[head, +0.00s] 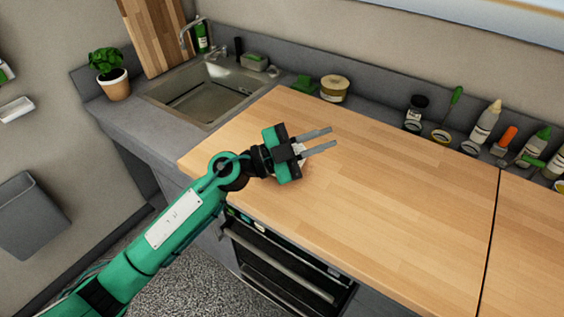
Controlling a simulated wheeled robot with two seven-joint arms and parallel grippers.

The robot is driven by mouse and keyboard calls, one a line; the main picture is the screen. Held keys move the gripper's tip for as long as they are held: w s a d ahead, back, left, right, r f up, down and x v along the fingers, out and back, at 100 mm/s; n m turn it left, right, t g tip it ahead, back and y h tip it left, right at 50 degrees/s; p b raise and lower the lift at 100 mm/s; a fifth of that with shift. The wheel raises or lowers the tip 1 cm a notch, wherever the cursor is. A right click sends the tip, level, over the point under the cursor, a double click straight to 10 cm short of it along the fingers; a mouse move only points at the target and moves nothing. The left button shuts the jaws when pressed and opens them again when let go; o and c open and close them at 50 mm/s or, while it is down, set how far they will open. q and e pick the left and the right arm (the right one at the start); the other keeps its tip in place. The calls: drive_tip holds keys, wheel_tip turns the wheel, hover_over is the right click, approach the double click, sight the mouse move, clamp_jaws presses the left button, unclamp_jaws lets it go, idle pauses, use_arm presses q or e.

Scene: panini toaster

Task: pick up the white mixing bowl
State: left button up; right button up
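My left gripper (333,136) reaches in from the left and hangs over the wooden worktop (400,190). Its two grey fingers are apart, with nothing between them, and they point to the right. I cannot make out a white mixing bowl for certain. A small pale patch shows just beside the gripper's base, mostly hidden by it, and I cannot tell what it is. My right gripper is not in view.
A sink (210,92), a potted plant (112,80) and a cutting board (152,35) are at the back left. A yellowish round container (334,88) and several bottles line the back ledge. An oven (280,265) is below the front edge. The worktop's middle is clear.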

use_arm(q)
wheel_tip(320, 180, down, 7)
drive_tip(key=a+m+g+y, duration=0.1)
drive_tip(key=m+g+y, duration=0.35)
drive_tip(key=y, duration=0.55)
drive_tip(key=w+a+n+t+y, duration=0.35)
drive_tip(key=w+a+y, duration=0.5)
drive_tip(key=a, duration=0.35)
drive_tip(key=shift+g, duration=0.3)
drive_tip(key=p+x, duration=0.5)
drive_tip(key=x, duration=0.7)
drive_tip(key=shift+w+a+f+p, duration=0.1)
drive_tip(key=shift+w+f+p, duration=0.05)
drive_tip(key=shift+f+p, duration=0.2)
drive_tip(key=shift+w+f, duration=0.1)
drive_tip(key=shift+f, duration=0.15)
clamp_jaws()
drive_tip(key=shift+r, duration=0.1)
drive_tip(key=shift+r, duration=0.1)
